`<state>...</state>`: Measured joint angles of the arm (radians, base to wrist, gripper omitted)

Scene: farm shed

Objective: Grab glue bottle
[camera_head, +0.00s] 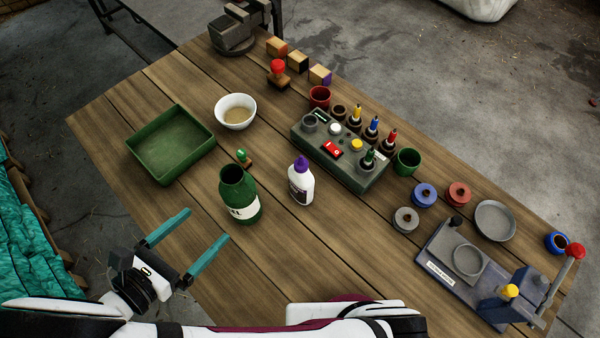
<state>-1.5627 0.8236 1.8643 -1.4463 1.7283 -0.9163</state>
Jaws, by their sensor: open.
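The glue bottle (301,184) is white with a purple cap and a dark label. It stands upright near the middle of the wooden table (290,245). My gripper (189,238) has two teal fingers spread apart with nothing between them. It is at the front left of the table, to the left of and nearer than the glue bottle. A green bottle (239,196) with a pale label stands between my gripper and the glue bottle.
A small green-topped stamp (243,158) stands behind the green bottle. A green tray (170,145) and a white bowl (235,111) are further left. A control box (340,150) is right of the glue bottle. Bare wood lies in front of the glue bottle.

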